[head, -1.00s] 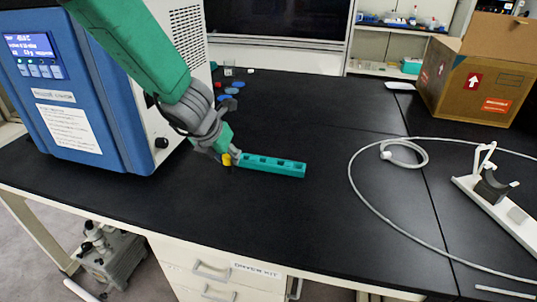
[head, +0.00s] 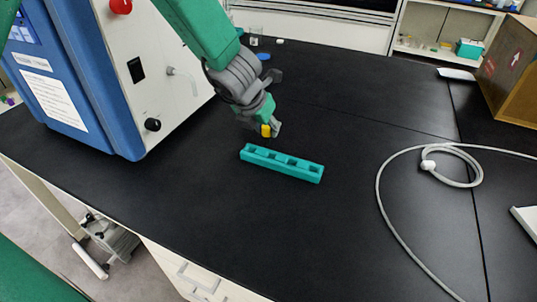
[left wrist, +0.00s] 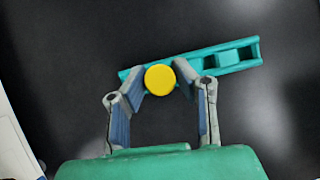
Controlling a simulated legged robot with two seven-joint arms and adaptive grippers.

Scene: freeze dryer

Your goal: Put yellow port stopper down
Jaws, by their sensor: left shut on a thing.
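The yellow port stopper (head: 266,130) is held between the fingertips of my left gripper (head: 270,128). In the left wrist view, my left gripper (left wrist: 160,82) is shut on the round yellow stopper (left wrist: 160,79). The teal rack (head: 283,164) lies on the black bench, with several square slots along its top. The stopper is over or near the left end of the rack; in the left wrist view it overlaps the rack (left wrist: 247,52). The exact height above the rack is hard to tell. My right gripper is not in view.
The blue and white freeze dryer (head: 105,85) stands at the left. A looped white hose (head: 385,215) lies on the bench at the right. A cardboard box (head: 510,75) is at the back right. The bench (head: 340,130) is clear around the rack.

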